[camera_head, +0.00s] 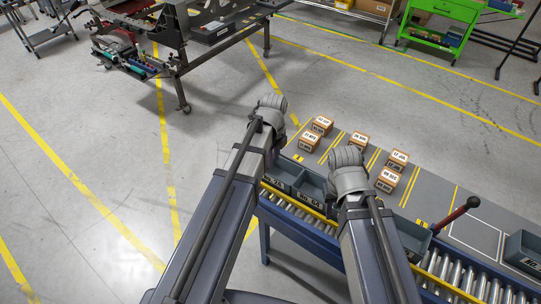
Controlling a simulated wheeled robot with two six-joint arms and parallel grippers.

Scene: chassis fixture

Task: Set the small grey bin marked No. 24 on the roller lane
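Several dark grey bins show in the head view. Two stand side by side at the left end of the roller lane (478,283), a left one (284,172) and one beside it (313,186), partly hidden by my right arm. Another grey bin (412,236) shows just right of my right forearm, and one more (524,251) is at the right edge, on the grey table side of the lane. Their front labels are too small to read, so I cannot tell which is No. 24. Both arms reach forward; their wrists hide the grippers, and no fingers show.
Small orange-brown boxes with white labels (323,125) stand in yellow-striped bays on the grey table (437,192). A chassis fixture (190,35) stands far left, a green cart (441,22) at the back. Open floor lies left.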

